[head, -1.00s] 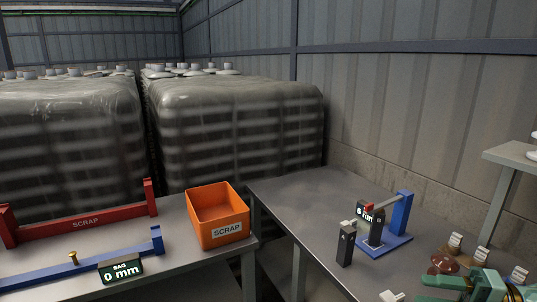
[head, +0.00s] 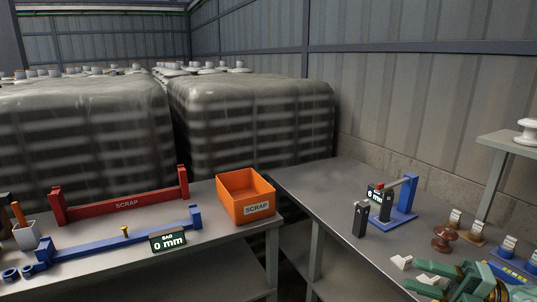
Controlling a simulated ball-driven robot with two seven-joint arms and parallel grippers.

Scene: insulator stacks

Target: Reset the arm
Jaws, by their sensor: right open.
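My right gripper (head: 412,274), green, comes in at the lower right over the right bench's near part. Its fingers point left and stand apart, with nothing clearly held. Small pale pieces (head: 400,262) show beside the fingertips; whether they touch them I cannot tell. My right arm leaves the picture at the lower right corner. My left gripper and arm are not in view.
The right bench (head: 325,185) carries a blue gauge stand (head: 408,195), a dark post (head: 360,222) and a brown insulator disc (head: 444,238). The left bench (head: 215,255) carries an orange scrap bin (head: 245,205), red rack (head: 120,203) and blue bar (head: 110,243). The right bench's far end is clear.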

